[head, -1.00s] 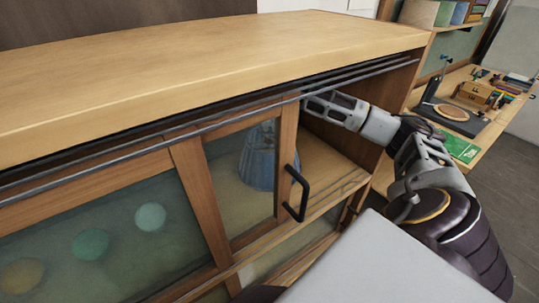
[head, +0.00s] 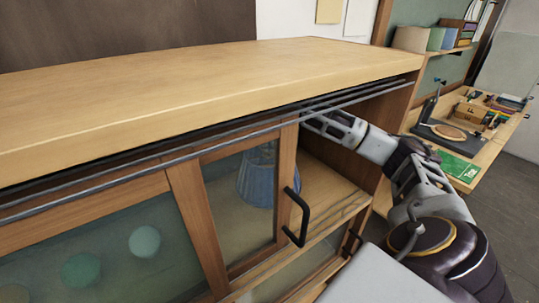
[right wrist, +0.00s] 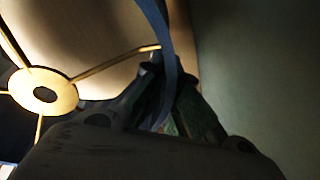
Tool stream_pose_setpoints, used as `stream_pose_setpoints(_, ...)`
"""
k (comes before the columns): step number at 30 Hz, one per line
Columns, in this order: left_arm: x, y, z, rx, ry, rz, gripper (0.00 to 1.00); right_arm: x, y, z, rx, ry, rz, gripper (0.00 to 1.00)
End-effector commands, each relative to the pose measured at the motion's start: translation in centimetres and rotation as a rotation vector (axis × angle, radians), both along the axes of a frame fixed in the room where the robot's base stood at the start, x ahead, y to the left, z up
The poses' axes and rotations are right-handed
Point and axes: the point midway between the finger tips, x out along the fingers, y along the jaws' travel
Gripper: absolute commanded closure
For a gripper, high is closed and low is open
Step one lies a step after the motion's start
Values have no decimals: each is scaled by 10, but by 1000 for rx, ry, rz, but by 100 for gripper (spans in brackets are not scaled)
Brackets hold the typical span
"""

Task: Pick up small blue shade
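The small blue shade (head: 257,176) stands inside the cabinet, seen through the glass of the sliding door in the head view. My right arm reaches into the open right bay, and its gripper fingers are hidden behind the door frame there. In the right wrist view, my right gripper (right wrist: 167,72) has its fingers drawn together on the shade's blue rim band (right wrist: 160,28). The shade's pale inside and its ring with spokes (right wrist: 43,90) show to the left. My left gripper is not in view.
The door's wooden frame (head: 286,180) and black handle (head: 300,217) stand close to my right arm. The cabinet top (head: 200,83) lies above it. Round shades (head: 145,241) sit behind the left glass. A workbench with tools (head: 480,130) stands at the right.

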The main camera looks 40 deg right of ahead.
Motion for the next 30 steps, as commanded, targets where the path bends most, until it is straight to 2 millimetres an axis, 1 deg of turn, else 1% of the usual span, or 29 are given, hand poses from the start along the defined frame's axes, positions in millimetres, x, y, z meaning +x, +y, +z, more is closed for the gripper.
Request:
stream_pose_setpoints(3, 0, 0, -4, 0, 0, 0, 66, 0, 0, 7, 1, -1, 0, 100)
stream_pose_setpoints(11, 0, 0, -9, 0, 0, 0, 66, -14, -8, 5, -1, 0, -1, 100)
stream_pose_setpoints(30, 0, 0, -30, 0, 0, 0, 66, -61, -28, 5, -3, 1, -2, 100)
